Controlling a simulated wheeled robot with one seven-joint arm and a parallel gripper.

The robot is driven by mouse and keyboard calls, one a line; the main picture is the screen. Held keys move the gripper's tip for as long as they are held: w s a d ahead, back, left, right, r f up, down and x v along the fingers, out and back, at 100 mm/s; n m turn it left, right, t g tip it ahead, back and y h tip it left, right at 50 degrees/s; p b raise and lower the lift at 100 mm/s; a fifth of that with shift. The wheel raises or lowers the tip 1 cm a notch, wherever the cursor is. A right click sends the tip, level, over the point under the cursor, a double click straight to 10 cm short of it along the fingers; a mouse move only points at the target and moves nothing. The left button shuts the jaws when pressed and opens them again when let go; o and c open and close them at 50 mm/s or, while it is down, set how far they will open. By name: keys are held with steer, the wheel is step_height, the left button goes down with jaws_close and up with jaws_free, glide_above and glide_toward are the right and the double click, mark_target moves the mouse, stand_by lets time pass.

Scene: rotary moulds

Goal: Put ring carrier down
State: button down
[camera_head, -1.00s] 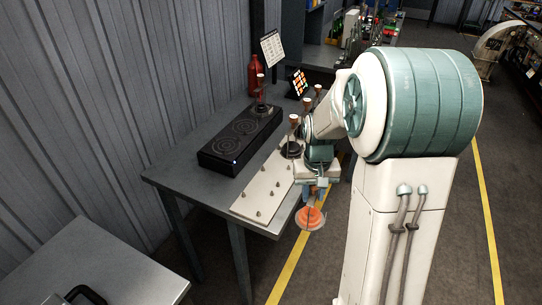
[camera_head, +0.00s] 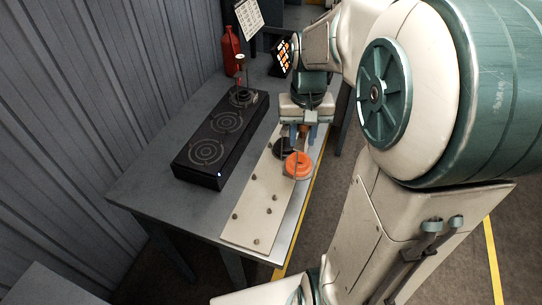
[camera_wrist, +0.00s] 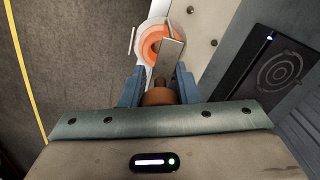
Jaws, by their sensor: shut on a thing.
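My gripper (camera_head: 303,132) is shut on the brown knob (camera_wrist: 158,97) of the ring carrier. The carrier's orange ring (camera_head: 298,166) hangs below the fingers, over the right edge of the white pegged board (camera_head: 255,205). In the wrist view the orange ring (camera_wrist: 151,42) sits on a pale round base, with a flat metal upright in front of part of it. It overlaps the board's edge (camera_wrist: 193,50) there, with floor on the other side. I cannot tell whether it touches the board. A dark carrier (camera_head: 282,148) stands just behind it on the board, partly hidden.
A black plate unit (camera_head: 213,160) with ring-marked spots lies left of the board. Another carrier (camera_head: 241,92) stands on its far spot. A red bottle (camera_head: 231,50) and a lit keypad (camera_head: 282,57) are at the back. The board's near part has small pegs and no carriers.

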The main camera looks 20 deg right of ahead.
steer(key=w+a+f+p, duration=0.1)
steer(key=w+a+f, duration=0.2)
steer(key=a+f, duration=0.3)
steer(key=shift+w+a+f, duration=0.15)
steer(key=shift+a+f, duration=0.1)
steer(key=shift+f, duration=0.9)
steer(key=shift+f, duration=0.2)
steer(key=c, duration=1.1)
jaws_free()
steer(key=shift+r, duration=0.15)
